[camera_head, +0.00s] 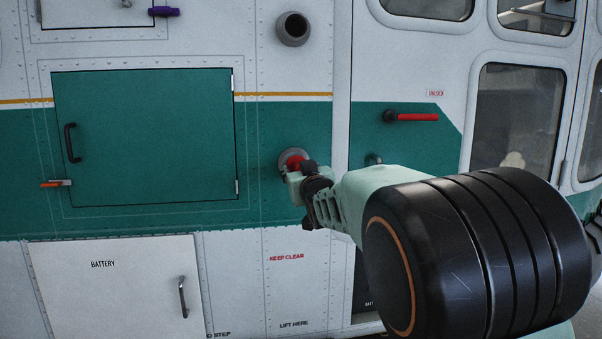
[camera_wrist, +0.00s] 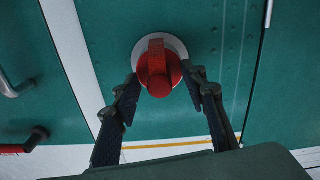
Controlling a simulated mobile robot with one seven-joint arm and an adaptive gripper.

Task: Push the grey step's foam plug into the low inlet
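The foam plug is red with a stubby grip. It shows in the head view (camera_head: 296,163) and in the wrist view (camera_wrist: 158,82), at the mouth of the low inlet. The inlet's pale grey ring shows around it in the head view (camera_head: 286,156) and in the wrist view (camera_wrist: 179,48). How deep the plug sits is unclear. My gripper (camera_head: 303,176) is right in front of it. In the wrist view its fingers (camera_wrist: 160,80) stand spread on both sides of the plug, with narrow gaps, and hold nothing that I can see. The grey step is not identifiable.
An upper grey inlet (camera_head: 293,29) sits above, empty-looking. A green hatch (camera_head: 145,135) with a black handle is to the left, a white battery panel (camera_head: 118,290) below it. A red door handle (camera_head: 412,117) projects on the right.

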